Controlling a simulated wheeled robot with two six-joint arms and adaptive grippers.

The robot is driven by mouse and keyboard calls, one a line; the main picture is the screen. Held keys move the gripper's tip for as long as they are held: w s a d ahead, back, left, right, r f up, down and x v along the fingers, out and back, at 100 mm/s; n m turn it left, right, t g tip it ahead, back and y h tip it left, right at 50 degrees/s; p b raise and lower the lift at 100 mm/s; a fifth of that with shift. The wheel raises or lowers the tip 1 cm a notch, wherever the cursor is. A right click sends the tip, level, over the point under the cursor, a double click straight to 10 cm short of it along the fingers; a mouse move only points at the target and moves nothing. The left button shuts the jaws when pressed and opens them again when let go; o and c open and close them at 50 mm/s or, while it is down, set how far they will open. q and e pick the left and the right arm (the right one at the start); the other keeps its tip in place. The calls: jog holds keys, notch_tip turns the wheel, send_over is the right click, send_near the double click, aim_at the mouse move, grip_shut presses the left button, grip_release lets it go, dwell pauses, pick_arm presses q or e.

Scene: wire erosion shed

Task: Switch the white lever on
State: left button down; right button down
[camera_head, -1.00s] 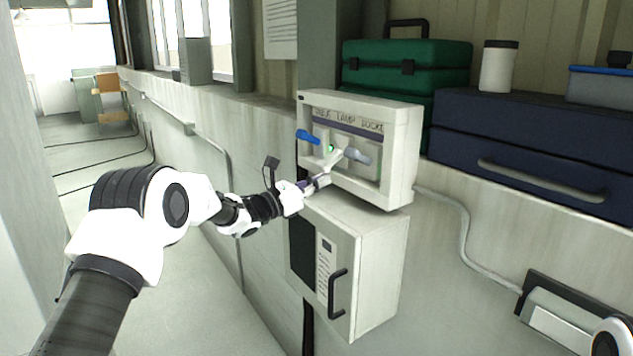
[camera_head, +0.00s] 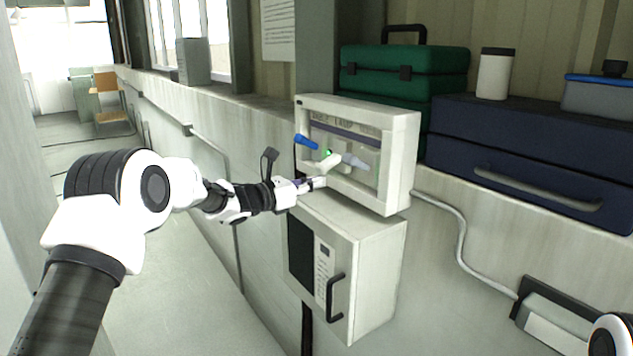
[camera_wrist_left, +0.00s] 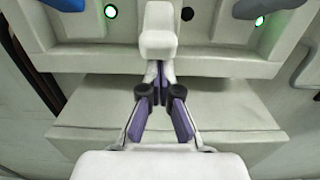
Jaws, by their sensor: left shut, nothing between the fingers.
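The white lever (camera_head: 327,162) juts out from the switch panel (camera_head: 402,150) on the wall, between a blue lever (camera_head: 305,141) and a grey lever (camera_head: 355,161). In the left wrist view the white lever (camera_wrist_left: 158,32) hangs toward me, its blunt end lowest. A dark lamp (camera_wrist_left: 187,13) sits just right of it. Green lamps glow near the blue lever (camera_wrist_left: 110,11) and the grey one (camera_wrist_left: 260,20). My left gripper (camera_head: 322,182) is shut and empty, its tips (camera_wrist_left: 159,88) close below the white lever's end. I cannot tell if they touch. My right gripper is out of view.
A pale cabinet with a black handle (camera_head: 334,297) stands just below the panel. To the right are green toolboxes (camera_head: 405,60), a dark blue case (camera_head: 530,135) and a white canister (camera_head: 496,74). The floor at left is clear.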

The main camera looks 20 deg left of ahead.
aim_at(320, 165)
pick_arm(q)
jog(key=r+g+y+p, duration=0.1)
jog(key=p, duration=0.1)
jog(key=r+g+p, duration=0.1)
jog(key=p, duration=0.1)
jog(key=s+r+g+y+p, duration=0.1)
jog(key=r+p, duration=0.1)
jog(key=shift+a+r+y+p, duration=0.1)
jog(key=shift+a+y+p, duration=0.2)
jog(key=shift+a+p, duration=0.1)
jog(key=shift+s+g, duration=0.2)
jog(key=shift+g, duration=0.1)
jog(key=shift+f, duration=0.25)
jog(key=shift+w+r, duration=0.1)
jog(key=shift+w, duration=0.1)
jog(key=shift+s+r, duration=0.15)
jog(key=shift+r, duration=0.6)
jog(key=shift+f, duration=0.1)
